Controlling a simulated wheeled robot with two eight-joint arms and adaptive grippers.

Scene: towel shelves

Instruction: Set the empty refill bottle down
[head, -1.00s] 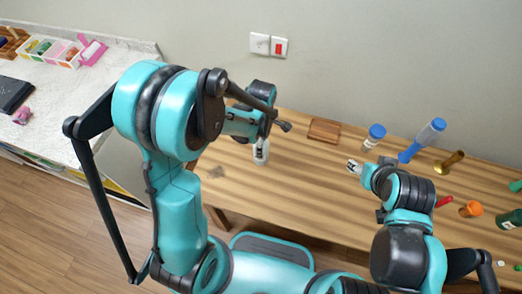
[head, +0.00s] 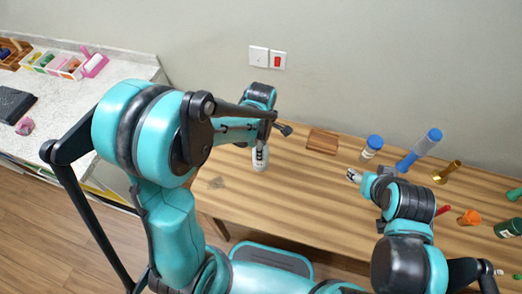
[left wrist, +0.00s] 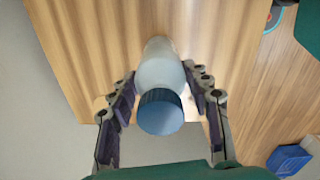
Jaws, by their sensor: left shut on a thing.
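A whitish bottle with a blue cap (left wrist: 160,112) is between the two fingers of my left gripper (left wrist: 162,105) in the left wrist view. The fingers are shut on it. In the head view the lower part of this bottle (head: 260,163) shows below my left gripper (head: 262,143), over the left part of the wooden table (head: 290,195). I cannot tell whether its base touches the table top. My right gripper (head: 353,176) is over the table to the right, apart from the bottle. Its fingers are too small to judge.
A brown wooden block (head: 322,141) lies behind, right of the held bottle. Further right stand a blue-capped bottle (head: 372,149), a tall blue bottle (head: 418,151), a brass-coloured item (head: 447,172) and an orange item (head: 469,217). The table left and front of the held bottle looks clear.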

